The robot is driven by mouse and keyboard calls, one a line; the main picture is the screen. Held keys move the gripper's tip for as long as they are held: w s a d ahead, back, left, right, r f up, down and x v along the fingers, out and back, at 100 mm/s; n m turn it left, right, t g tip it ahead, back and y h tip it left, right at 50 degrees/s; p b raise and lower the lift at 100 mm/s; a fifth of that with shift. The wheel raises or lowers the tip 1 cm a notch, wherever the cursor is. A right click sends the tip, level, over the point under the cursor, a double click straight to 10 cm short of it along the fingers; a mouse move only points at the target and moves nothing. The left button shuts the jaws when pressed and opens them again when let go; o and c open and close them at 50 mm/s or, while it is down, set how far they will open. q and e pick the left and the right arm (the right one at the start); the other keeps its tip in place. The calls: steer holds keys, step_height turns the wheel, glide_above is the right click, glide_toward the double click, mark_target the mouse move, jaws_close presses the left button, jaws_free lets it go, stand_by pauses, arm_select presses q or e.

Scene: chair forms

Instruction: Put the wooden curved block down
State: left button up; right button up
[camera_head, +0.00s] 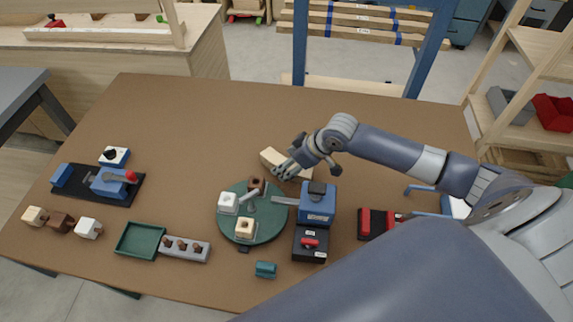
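The wooden curved block (270,157) is a pale piece near the middle of the brown table, just behind the green round plate. My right gripper (285,168) comes in from the right and is at the block, covering its middle; pale wood shows on both sides of it. The fingers are small and overlap the block, so I cannot tell if they are closed on it or apart. Whether the block touches the tabletop is also unclear. My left gripper is not in view.
The green round plate (278,230) holds small blocks. A blue device (317,205) stands right of it. A green tray (139,240), a black base (122,192) with blue parts and a red-black item (378,224) sit around. The table's (200,125) back left is clear.

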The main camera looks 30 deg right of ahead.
steer(key=shift+x, duration=1.05)
steer(key=shift+r, duration=0.1)
steer(key=c, duration=1.4)
